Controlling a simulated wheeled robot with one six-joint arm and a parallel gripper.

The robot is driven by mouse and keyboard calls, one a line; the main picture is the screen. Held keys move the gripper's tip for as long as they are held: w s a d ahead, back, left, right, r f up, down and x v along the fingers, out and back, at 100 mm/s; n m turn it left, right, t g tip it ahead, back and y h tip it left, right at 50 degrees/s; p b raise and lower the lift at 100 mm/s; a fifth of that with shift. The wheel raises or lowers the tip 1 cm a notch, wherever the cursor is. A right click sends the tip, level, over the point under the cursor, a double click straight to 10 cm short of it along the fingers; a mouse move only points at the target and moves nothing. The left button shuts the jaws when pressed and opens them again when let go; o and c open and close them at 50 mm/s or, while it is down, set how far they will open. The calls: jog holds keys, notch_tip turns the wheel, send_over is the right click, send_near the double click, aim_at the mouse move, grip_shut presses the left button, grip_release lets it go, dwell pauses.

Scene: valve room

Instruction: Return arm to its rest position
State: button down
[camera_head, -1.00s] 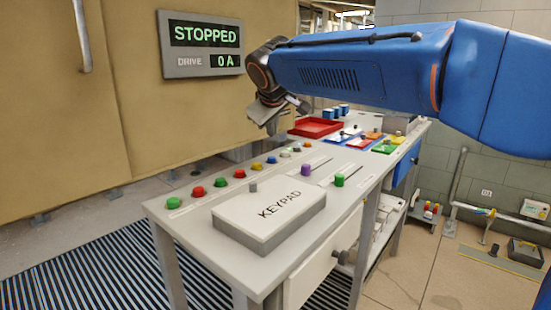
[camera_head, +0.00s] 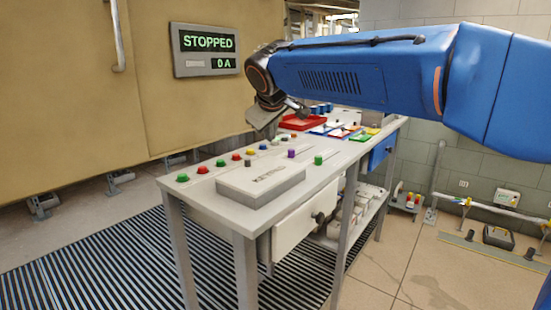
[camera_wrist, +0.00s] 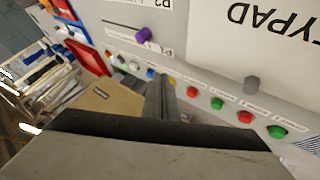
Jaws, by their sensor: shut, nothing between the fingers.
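My gripper (camera_head: 270,126) hangs at the end of my blue arm, above the far left side of the console table (camera_head: 222,216) in the head view. It is shut and holds nothing. In the wrist view my gripper (camera_wrist: 161,98) shows as narrow fingers pointing toward the row of coloured buttons. My blue arm reaches across the upper right of the head view and hides part of the room behind it.
The table bears a keypad box (camera_head: 262,184), coloured buttons such as a green one (camera_head: 183,177), purple (camera_head: 291,153) and green (camera_head: 318,160) slider knobs, and a red tray (camera_head: 299,122). A wall display (camera_head: 206,50) reads STOPPED, 0 A. The floor at right is mostly clear.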

jog(key=s+d+f, duration=0.1)
jog(key=s+d, duration=0.1)
jog(key=d, duration=0.2)
jog(key=s+d+f+m, duration=0.1)
jog(key=s+d, duration=0.2)
jog(key=d, duration=0.1)
jog(key=s+d+f+m+g, duration=0.1)
jog(key=s+d+f, duration=0.1)
jog(key=d, duration=0.2)
jog(key=shift+s+d+f+h, duration=0.1)
jog(key=shift+s+d+h, duration=0.15)
jog(key=shift+d+h, duration=0.1)
jog(key=s+d+f+m+g, duration=0.1)
jog(key=s+d+f+m, duration=0.2)
jog(key=s+d+f, duration=0.55)
jog(key=s+d+f+m+g, duration=0.1)
jog(key=s+d+f+m, duration=0.1)
jog(key=s+d+f, duration=0.2)
jog(key=s+d+f+m+g, duration=0.1)
jog(key=s+d+f, duration=0.4)
jog(key=s+f, duration=0.5)
jog(key=s+m, duration=0.1)
jog(key=s, duration=0.6)
jog(key=shift+s+f, duration=0.4)
